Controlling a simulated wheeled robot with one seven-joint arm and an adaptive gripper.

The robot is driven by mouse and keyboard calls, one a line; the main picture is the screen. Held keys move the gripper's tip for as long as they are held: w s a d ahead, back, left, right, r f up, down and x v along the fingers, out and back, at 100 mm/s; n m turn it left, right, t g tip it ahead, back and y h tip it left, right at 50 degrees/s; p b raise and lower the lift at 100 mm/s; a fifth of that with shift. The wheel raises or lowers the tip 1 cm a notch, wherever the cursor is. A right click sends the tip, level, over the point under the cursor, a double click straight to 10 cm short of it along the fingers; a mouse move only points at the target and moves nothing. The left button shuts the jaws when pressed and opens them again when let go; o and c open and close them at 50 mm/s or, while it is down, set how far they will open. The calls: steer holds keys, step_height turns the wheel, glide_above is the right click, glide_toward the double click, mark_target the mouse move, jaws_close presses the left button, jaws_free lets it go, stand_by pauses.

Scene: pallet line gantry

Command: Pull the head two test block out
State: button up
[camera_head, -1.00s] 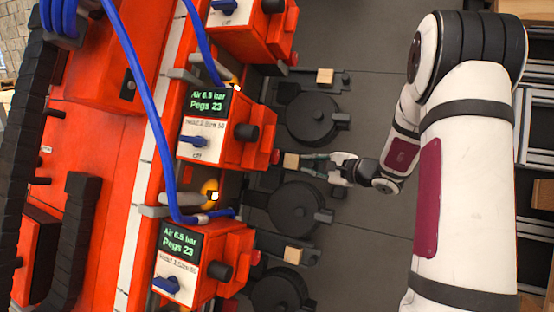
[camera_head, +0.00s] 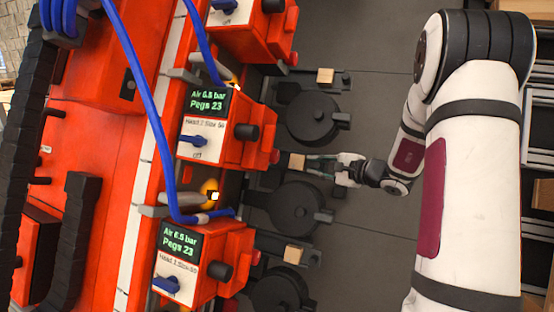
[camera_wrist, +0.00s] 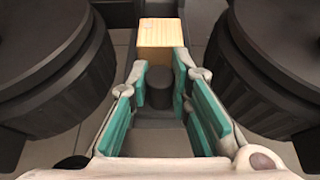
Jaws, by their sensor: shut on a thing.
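The head two test block (camera_head: 298,161) is a small pale wooden block on a dark slide, to the right of the red box labelled Head 2 (camera_head: 205,132). It shows in the wrist view (camera_wrist: 160,36) just beyond my fingertips. A short dark round knob (camera_wrist: 159,88) stands on the slide in front of the block. My gripper (camera_wrist: 160,82) is closed with its teal pads on both sides of this knob. In the head view my gripper (camera_head: 320,164) reaches in from the right, and the knob is hidden there.
Similar wooden blocks sit on slides above (camera_head: 325,76) and below (camera_head: 293,254). Dark round drums stand close on both sides, one above (camera_head: 312,118) and one below (camera_head: 296,208). The grey floor to the right is clear around my arm.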

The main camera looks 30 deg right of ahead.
steer(key=shift+s+d+f, duration=0.15)
steer(key=shift+s+d, duration=1.65)
steer(key=shift+d, duration=0.1)
steer(key=o, duration=0.8)
steer(key=shift+s, duration=0.1)
steer(key=p+v, duration=0.1)
steer(key=v, duration=0.7)
steer(key=shift+s+a, duration=0.2)
steer(key=shift+s, duration=0.1)
steer(key=shift+p, duration=0.3)
